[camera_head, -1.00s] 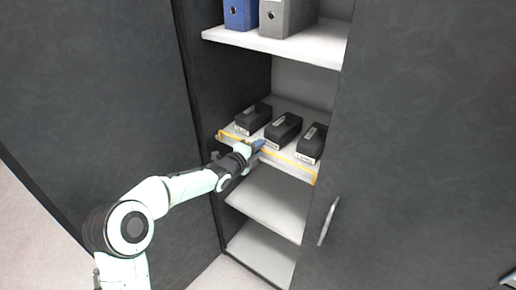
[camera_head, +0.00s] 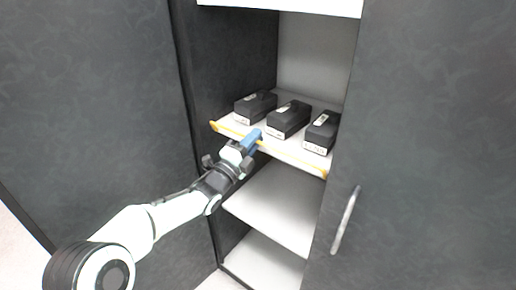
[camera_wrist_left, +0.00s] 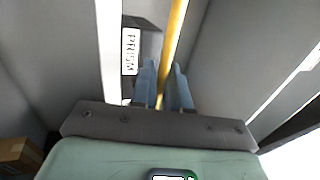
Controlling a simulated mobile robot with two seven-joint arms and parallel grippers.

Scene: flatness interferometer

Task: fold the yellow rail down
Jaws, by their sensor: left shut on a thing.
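The yellow rail (camera_head: 290,161) runs along the front edge of the middle shelf (camera_head: 283,149) in the open cabinet. My left gripper (camera_head: 251,140), with blue fingers, is at the rail left of its middle. In the left wrist view the rail (camera_wrist_left: 175,28) passes between the two fingers (camera_wrist_left: 164,78), and the gripper is shut on it. The fingers hide part of the rail in the head view. My right gripper is not in view.
Three black cases (camera_head: 289,118) stand on the shelf just behind the rail; one label reads PRISM in the left wrist view (camera_wrist_left: 130,52). A cabinet door with a handle (camera_head: 345,220) is at the right. The lower shelf (camera_head: 270,205) is empty.

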